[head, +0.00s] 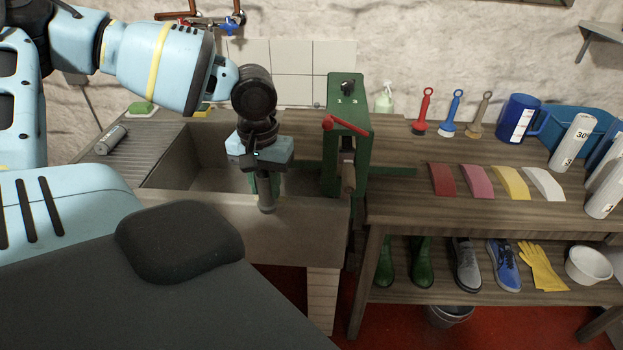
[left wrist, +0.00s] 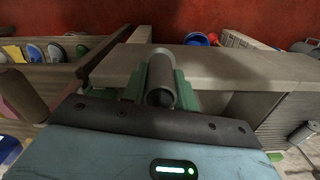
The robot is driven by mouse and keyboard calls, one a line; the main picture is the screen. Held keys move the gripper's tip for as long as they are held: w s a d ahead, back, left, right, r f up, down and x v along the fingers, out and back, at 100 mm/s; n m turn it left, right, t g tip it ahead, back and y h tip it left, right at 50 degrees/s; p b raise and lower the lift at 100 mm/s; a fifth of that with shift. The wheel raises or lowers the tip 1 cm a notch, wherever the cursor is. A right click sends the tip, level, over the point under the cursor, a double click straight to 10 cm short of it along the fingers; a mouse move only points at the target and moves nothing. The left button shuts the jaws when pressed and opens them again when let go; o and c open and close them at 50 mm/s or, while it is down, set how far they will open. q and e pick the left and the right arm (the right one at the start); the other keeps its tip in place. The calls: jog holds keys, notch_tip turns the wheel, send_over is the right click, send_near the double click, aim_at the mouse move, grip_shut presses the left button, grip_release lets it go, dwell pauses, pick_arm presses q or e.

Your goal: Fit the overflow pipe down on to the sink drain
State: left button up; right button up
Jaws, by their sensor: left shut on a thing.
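My left gripper (head: 266,188) points down over the front part of the stone sink (head: 190,213). Its green fingers are shut on a grey pipe (head: 267,203), the overflow pipe, which is held roughly upright. In the left wrist view the pipe (left wrist: 161,85) shows its round, hollow end between the green fingers (left wrist: 160,92). The sink drain is not visible; my arm and gripper hide part of the basin. My right gripper is not in view.
A green stand with a red lever (head: 347,120) rises at the sink's right end. A grey cylinder (head: 110,139) lies on the ribbed draining board to the left. Taps (head: 229,25) are on the wall behind. The wooden bench (head: 400,165) at right holds brushes and coloured blocks.

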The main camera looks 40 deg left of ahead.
pick_arm(q)
jog(key=s+d+f+n, duration=0.1)
jog(key=s+d+f, duration=0.1)
jog(key=s+f, duration=0.35)
jog(key=w+d+m, duration=0.3)
jog(key=d, duration=0.6)
jog(key=w+d+m, duration=0.3)
jog(key=d, duration=0.7)
jog(key=shift+w+m, duration=0.15)
jog(key=shift+m, duration=0.25)
